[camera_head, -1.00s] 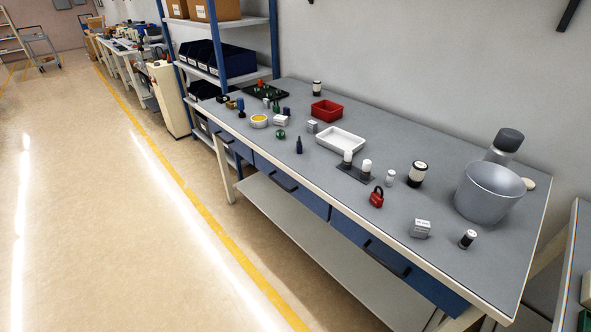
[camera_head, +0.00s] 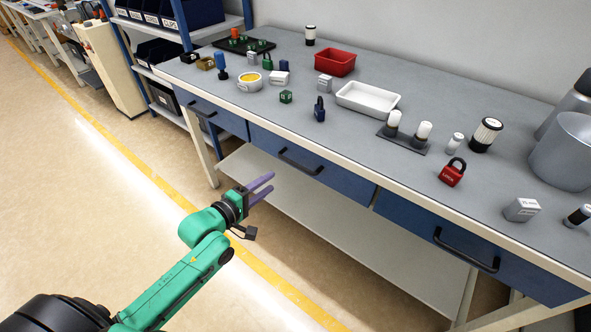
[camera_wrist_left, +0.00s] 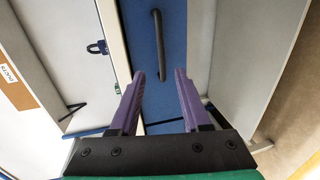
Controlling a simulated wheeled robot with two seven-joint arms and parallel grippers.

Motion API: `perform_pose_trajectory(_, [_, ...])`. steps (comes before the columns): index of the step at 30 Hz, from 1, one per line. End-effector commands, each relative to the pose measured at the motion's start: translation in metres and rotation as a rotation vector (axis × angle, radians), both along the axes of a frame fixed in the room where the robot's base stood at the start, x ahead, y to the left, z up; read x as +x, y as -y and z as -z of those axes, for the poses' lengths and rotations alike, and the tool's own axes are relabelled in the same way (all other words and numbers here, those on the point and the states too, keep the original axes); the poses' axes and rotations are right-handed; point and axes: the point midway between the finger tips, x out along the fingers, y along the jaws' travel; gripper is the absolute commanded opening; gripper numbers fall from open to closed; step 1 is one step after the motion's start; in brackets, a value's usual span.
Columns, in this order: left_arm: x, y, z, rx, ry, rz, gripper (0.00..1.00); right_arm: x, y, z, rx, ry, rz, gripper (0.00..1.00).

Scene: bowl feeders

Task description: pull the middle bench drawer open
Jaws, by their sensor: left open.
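The middle bench drawer (camera_head: 340,182) is a blue front under the grey bench top, and it is shut. Its black bar handle (camera_head: 300,162) shows in the head view. In the left wrist view a blue drawer front (camera_wrist_left: 170,20) with a black handle (camera_wrist_left: 158,45) lies ahead of the fingers. My left gripper (camera_head: 266,188) is open and empty, in front of and a little below the middle drawer, apart from its handle. Its two purple fingers (camera_wrist_left: 159,78) stand on either side of the handle's line in the wrist view. My right gripper is not in view.
Blue drawers flank it on the left (camera_head: 215,112) and right (camera_head: 470,235), each with a black handle. The bench top (camera_head: 330,145) holds a white tray (camera_head: 368,98), a red bin (camera_head: 335,62), padlocks and small parts. A lower shelf (camera_head: 330,225) runs beneath. The floor in front is clear.

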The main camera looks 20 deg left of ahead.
Motion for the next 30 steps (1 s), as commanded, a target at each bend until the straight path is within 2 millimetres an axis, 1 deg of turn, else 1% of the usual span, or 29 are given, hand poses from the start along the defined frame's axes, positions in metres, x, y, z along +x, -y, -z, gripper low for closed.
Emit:
perform_pose_trajectory(12, [0.096, 0.037, 0.021, 0.004, 0.004, -0.001, 0.47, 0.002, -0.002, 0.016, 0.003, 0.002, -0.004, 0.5])
perform_pose_trajectory(15, [0.112, 0.044, 0.025, 0.004, 0.002, -0.002, 0.47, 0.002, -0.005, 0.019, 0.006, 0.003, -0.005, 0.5])
perform_pose_trajectory(19, [0.121, 0.048, 0.027, 0.006, 0.001, -0.001, 0.47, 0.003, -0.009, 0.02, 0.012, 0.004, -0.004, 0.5])
perform_pose_trajectory(26, [0.122, 0.048, 0.027, 0.006, -0.001, -0.001, 0.47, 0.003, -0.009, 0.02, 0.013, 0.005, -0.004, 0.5])
perform_pose_trajectory(27, [0.122, 0.048, 0.027, 0.006, -0.001, -0.001, 0.32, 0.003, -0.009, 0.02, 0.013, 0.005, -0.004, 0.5])
perform_pose_trajectory(29, [0.122, 0.048, 0.027, 0.007, 0.0, -0.001, 0.09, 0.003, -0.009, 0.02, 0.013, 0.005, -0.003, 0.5])
perform_pose_trajectory(30, [0.122, 0.048, 0.027, 0.007, 0.0, -0.001, 0.0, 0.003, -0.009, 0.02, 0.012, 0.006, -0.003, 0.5])
